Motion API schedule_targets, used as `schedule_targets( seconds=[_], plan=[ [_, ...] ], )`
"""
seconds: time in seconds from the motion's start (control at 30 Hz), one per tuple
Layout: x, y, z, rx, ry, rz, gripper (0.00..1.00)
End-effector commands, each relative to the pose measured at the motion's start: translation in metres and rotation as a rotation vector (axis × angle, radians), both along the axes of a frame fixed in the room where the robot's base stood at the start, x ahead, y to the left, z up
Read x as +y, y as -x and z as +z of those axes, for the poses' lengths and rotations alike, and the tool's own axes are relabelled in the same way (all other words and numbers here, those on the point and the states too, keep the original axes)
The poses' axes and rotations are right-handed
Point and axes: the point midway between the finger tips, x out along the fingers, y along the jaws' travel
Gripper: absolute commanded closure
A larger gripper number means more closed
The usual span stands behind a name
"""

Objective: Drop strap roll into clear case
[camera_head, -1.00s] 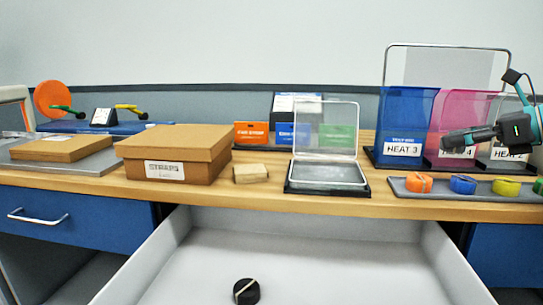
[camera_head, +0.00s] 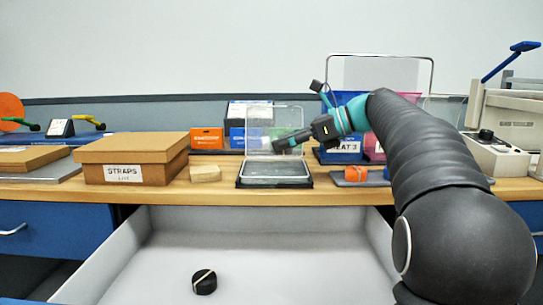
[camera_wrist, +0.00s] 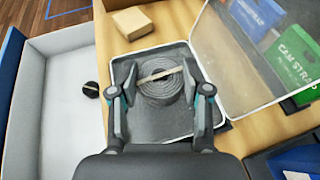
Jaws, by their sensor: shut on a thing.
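The clear case (camera_head: 275,173) stands open on the bench, its transparent lid (camera_head: 275,118) raised at the back. In the wrist view the case (camera_wrist: 150,52) lies below my gripper, with the lid (camera_wrist: 238,62) to the right. My gripper (camera_head: 284,147) is over the case, in front of the lid. In the wrist view my gripper (camera_wrist: 160,84) is shut on a dark grey strap roll (camera_wrist: 162,92) with a pale band across it. The roll shows over the case's interior; its exact height above the floor is hard to tell.
A black roll (camera_head: 204,282) lies in the open white drawer (camera_head: 260,255). A cardboard STRAPS box (camera_head: 130,160) and a tan block (camera_head: 205,173) stand left of the case. Blue and pink bins (camera_head: 340,148) and an orange roll (camera_head: 356,173) are to the right.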

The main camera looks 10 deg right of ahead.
Motion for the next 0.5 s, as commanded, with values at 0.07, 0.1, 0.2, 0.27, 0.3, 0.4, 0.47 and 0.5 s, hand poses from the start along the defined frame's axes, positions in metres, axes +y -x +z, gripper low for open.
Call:
schedule_targets(
  seconds=[0.07,0.1,0.2,0.27,0.3,0.4,0.47,0.5],
  plan=[
    [0.001,0.0,-0.013,-0.001,0.001,0.002,0.82],
    [0.001,0.0,-0.017,-0.001,0.001,0.002,0.82],
    [0.001,0.0,-0.027,0.0,0.0,0.002,0.82],
    [0.001,0.0,-0.032,0.0,0.0,0.002,0.82],
    [0.001,0.0,-0.035,0.0,0.0,0.002,0.82],
    [0.001,0.0,-0.039,-0.001,0.0,0.003,0.82],
    [0.001,0.0,-0.04,-0.001,0.0,0.003,0.82],
    [0.001,0.0,-0.04,0.0,0.0,0.002,0.82]
  ],
)
